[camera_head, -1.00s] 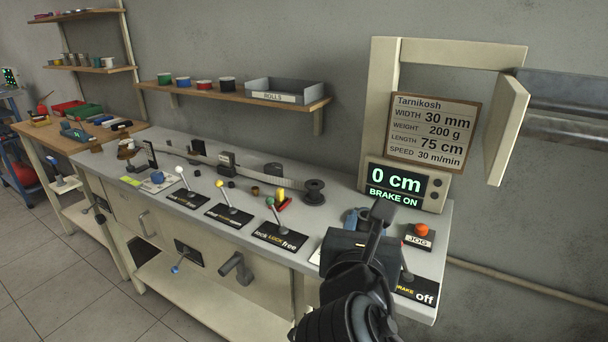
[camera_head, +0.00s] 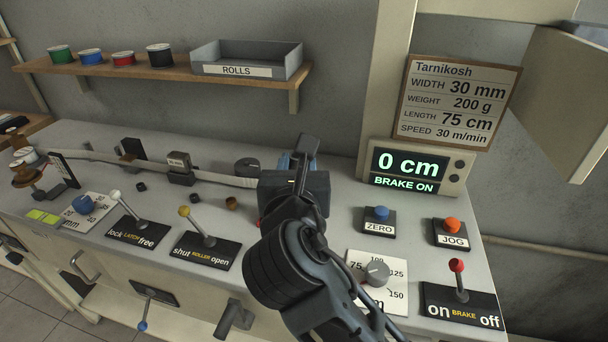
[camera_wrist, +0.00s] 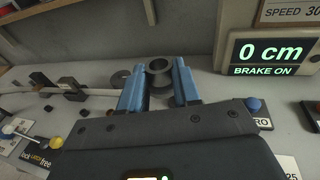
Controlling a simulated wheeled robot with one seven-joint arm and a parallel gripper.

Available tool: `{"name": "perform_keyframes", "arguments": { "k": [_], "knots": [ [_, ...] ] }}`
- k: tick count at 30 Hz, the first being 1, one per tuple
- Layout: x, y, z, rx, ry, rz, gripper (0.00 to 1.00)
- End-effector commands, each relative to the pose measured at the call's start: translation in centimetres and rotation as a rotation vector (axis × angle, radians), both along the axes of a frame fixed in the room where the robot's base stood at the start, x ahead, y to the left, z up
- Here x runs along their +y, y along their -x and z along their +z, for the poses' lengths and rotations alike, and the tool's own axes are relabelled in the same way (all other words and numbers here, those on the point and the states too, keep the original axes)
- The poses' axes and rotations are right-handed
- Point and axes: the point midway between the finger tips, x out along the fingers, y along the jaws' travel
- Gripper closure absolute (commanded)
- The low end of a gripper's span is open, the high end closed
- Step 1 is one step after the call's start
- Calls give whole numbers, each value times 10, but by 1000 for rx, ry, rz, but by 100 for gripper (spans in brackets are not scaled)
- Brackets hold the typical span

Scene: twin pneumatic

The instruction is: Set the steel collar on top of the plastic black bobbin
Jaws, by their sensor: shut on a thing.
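My gripper (camera_head: 295,160) is above the back of the counter, left of the display. In the head view my gripper and arm hide the collar and the spot where the bobbin stood.
A dark round part (camera_head: 247,167) at the end of the tape stands left of the gripper. Lever plates (camera_head: 207,250) line the front. The display (camera_head: 415,170), zero button (camera_head: 379,220) and jog button (camera_head: 452,230) are to the right. The rolls shelf (camera_head: 180,78) hangs above.

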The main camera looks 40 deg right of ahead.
Motion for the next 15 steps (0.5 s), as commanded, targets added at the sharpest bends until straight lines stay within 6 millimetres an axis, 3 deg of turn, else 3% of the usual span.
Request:
{"name": "perform_keyframes", "arguments": {
  "k": [9, 15],
  "knots": [
    [-56, -35, -40, 2, 0, -3, 100],
    [-77, -49, -55, 1, -1, -1, 100]
  ]
}}
